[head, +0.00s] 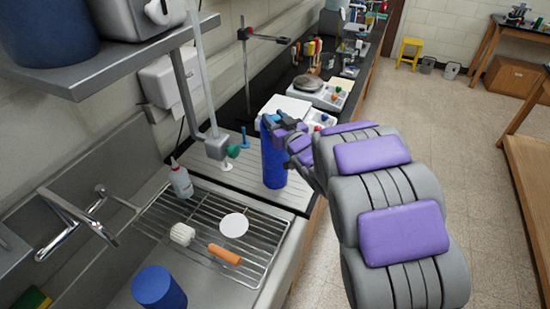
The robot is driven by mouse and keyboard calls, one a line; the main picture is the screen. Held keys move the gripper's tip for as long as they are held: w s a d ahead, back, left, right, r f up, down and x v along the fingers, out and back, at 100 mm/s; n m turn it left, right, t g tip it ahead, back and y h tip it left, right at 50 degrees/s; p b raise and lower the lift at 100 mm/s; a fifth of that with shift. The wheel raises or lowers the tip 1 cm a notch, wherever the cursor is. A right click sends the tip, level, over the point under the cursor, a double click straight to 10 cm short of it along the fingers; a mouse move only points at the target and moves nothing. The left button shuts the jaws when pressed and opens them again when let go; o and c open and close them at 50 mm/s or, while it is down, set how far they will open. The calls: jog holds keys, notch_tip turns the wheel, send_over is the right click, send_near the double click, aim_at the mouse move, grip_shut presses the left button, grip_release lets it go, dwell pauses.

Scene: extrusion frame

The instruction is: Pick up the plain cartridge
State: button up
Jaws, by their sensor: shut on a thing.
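A tall, plain blue cylinder (273,165), which looks like the plain cartridge, is upright over the ribbed drainboard at the right of the sink. My gripper (275,127) reaches in from the right and is shut on its upper part. The purple and grey fingers hide some of the cylinder near its top. I cannot tell whether its base touches the drainboard. A second blue cylinder (159,289) stands in the sink at the bottom of the view.
A wire rack (170,230) over the sink holds a white disc (234,225), an orange-handled item (224,254) and a small bottle (181,179). A stand with a rod (217,147) is left of my gripper. A scale (322,93) sits behind.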

grip_shut()
jog(key=shift+r, duration=0.15)
